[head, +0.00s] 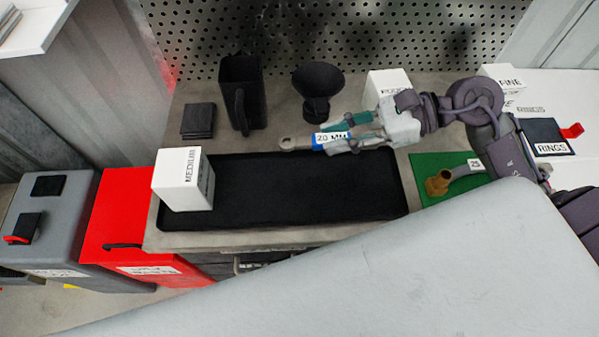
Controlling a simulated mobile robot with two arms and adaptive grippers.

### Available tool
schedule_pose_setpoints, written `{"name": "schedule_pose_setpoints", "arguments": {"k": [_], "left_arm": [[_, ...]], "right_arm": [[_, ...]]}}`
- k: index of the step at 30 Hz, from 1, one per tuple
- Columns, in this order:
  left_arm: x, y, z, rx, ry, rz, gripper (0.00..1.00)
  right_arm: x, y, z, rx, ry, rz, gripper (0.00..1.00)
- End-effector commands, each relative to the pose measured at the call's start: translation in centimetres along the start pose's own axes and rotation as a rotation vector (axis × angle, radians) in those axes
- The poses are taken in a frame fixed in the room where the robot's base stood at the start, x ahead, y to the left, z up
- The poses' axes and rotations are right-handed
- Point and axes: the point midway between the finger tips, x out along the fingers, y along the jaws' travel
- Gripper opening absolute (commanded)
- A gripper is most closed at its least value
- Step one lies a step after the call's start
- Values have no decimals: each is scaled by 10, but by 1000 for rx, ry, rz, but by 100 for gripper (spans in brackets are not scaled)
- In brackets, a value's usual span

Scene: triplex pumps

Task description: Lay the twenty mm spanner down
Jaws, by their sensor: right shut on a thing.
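The twenty mm spanner (297,142) is a grey spanner with a blue and white "20 MM" label, seen in the head view. My right gripper (350,137) comes in from the right and is shut on the spanner. The spanner's ring end points left, over the back edge of the black tray (300,205). I cannot tell how high it is above the bench. My left gripper is not in view.
A white "MEDIUM" box (184,180) stands on the tray's left end. A black jug (241,92) and a black funnel (317,88) stand behind. A green mat (428,165) with a brass-ended tool (440,182) lies right. The tray's middle is clear.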

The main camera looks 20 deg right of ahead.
Motion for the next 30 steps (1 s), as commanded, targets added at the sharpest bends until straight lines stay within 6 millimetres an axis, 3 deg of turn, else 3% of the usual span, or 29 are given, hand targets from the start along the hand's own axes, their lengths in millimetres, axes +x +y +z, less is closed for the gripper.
{"name": "schedule_pose_setpoints", "arguments": {"k": [1,4,10,14,18,24,30], "left_arm": [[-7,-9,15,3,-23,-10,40],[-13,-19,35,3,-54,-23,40],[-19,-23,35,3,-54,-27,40],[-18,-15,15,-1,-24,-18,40],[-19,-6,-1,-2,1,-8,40],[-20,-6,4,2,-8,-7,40],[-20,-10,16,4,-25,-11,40]], "right_arm": [[12,7,2,1,-8,3,0],[36,17,-3,1,-8,1,0],[73,32,-12,2,-6,-2,0],[82,36,-16,0,-3,-4,0],[90,36,-32,6,-3,-3,0],[98,36,-52,1,-2,-4,0],[98,36,-53,-1,-2,-4,0]]}}
